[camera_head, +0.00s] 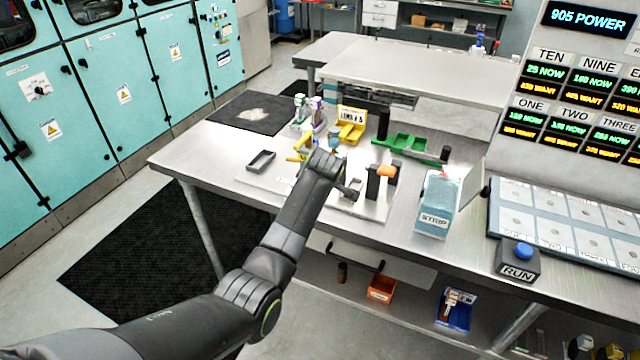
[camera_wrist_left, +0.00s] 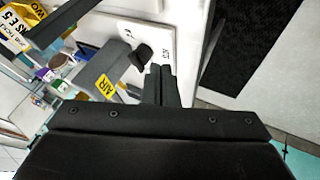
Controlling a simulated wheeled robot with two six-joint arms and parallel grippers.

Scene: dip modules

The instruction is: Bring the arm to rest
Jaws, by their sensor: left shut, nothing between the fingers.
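My left arm (camera_head: 265,265) reaches from the lower left over the steel workbench (camera_head: 215,150). Its wrist is above the pale board (camera_head: 372,210) on the bench. In the wrist view my left gripper (camera_wrist_left: 158,72) is shut and empty, its fingers together beside a small black knob (camera_wrist_left: 142,56). A grey block labelled AIR (camera_wrist_left: 100,72) is to the left of the fingers. In the head view the wrist hides most of the gripper and part of the board. I cannot tell whether the fingers touch the board. My right gripper is not in view.
A dark grey open tray (camera_head: 261,161) lies left of the arm. A yellow bin (camera_head: 351,125), a green tray (camera_head: 405,145) and a black stand with an orange top (camera_head: 386,171) are close by. A STRIP box (camera_head: 437,205) and RUN button (camera_head: 523,250) are at right.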

